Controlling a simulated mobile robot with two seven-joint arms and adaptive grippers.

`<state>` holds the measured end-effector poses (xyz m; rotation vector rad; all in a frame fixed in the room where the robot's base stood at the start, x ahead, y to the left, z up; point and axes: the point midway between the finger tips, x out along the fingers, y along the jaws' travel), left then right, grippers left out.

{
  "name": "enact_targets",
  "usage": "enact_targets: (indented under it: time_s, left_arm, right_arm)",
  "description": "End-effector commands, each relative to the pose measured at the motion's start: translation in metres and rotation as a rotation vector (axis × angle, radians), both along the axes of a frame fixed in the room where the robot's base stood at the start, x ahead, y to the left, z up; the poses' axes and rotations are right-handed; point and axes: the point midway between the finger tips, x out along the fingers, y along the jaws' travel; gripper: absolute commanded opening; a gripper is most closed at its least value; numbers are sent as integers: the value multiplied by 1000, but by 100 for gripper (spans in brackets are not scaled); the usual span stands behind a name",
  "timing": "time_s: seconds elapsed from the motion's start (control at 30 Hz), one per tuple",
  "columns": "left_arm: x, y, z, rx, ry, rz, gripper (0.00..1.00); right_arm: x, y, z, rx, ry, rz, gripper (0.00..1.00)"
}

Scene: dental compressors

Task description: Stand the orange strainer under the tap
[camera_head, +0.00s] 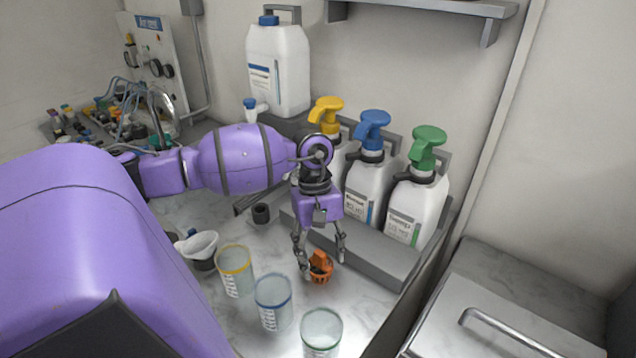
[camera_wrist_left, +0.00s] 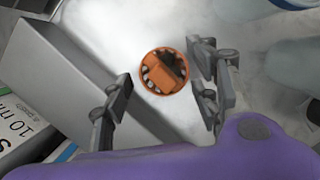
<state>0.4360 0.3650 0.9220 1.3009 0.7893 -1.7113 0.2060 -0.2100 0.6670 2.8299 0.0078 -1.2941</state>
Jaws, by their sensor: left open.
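The orange strainer (camera_head: 321,268), a small round basket, stands on the pale worktop in front of the grey bottle rack. In the left wrist view the strainer (camera_wrist_left: 163,72) shows from above, between the finger pads. My left gripper (camera_head: 321,256) points down over it, fingers open on either side. I cannot tell whether they touch it. A white tap with a blue knob (camera_head: 253,107) sticks out low on the big white canister (camera_head: 278,68) at the back. Part of the area below the tap is hidden by my left arm. My right gripper is not in view.
Pump bottles with yellow, blue (camera_head: 371,180) and green heads stand in the grey rack (camera_head: 375,258). Clear cups with yellow, blue (camera_head: 273,302) and green rims stand at the front. A white funnel-like cup (camera_head: 200,246) and a small dark cylinder (camera_head: 261,213) stand to the left.

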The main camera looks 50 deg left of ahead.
Motion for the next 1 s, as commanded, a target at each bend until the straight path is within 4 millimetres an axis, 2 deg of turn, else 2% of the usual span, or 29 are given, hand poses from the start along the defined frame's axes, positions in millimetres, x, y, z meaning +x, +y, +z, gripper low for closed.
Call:
enact_targets:
  time_s: [0.13, 0.37, 0.63, 0.7, 1.0]
  left_arm:
    - [-1, -3, -13, -1, -1, 1, 55]
    - [-1, -3, -15, 1, 0, 2, 55]
    - [-1, -3, -15, 1, 0, 2, 22]
    - [-1, -3, -15, 1, 0, 2, 19]
    - [-1, -3, -11, 1, -1, 1, 19]
  right_arm:
    - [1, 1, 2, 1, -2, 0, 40]
    - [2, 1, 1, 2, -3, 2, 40]
    - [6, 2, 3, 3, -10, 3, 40]
    - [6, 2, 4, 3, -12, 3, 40]
    - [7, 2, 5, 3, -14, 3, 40]
